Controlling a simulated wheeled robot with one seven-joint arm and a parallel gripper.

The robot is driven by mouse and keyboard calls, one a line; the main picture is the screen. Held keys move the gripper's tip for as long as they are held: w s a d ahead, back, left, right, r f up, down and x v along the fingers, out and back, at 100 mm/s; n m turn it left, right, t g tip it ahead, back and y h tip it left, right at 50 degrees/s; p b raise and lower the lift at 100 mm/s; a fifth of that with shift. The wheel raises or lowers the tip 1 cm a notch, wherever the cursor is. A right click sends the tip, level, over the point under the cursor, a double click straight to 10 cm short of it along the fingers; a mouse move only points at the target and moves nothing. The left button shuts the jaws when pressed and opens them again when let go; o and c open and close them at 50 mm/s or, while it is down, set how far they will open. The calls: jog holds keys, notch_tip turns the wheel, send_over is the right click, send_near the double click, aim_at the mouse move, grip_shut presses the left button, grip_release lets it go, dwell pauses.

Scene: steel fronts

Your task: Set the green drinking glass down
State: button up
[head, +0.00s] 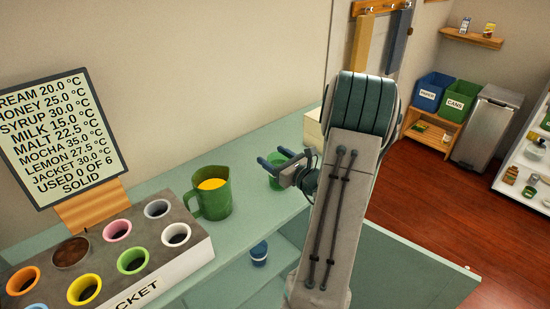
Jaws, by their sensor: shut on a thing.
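The green drinking glass (275,182) is in the head view, near the middle of the pale green counter (240,192). My gripper (276,161) is shut on it, with its blue fingers across the glass's upper part. The glass looks roughly upright. Its right side is partly hidden by my gripper, and I cannot tell whether its base touches the counter.
A green jug (211,195) with orange liquid stands left of the glass. A rack (150,262) with several coloured cups is at the lower left, below a temperature sign (64,137). A blue cup (259,254) sits lower down. Bare counter lies between jug and glass.

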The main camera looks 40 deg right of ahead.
jog(key=shift+f, duration=0.15)
jog(key=o, duration=1.4)
jog(key=shift+r, duration=0.3)
jog(key=s+b, duration=0.1)
jog(key=s, duration=1.1)
jog(key=shift+d, duration=0.45)
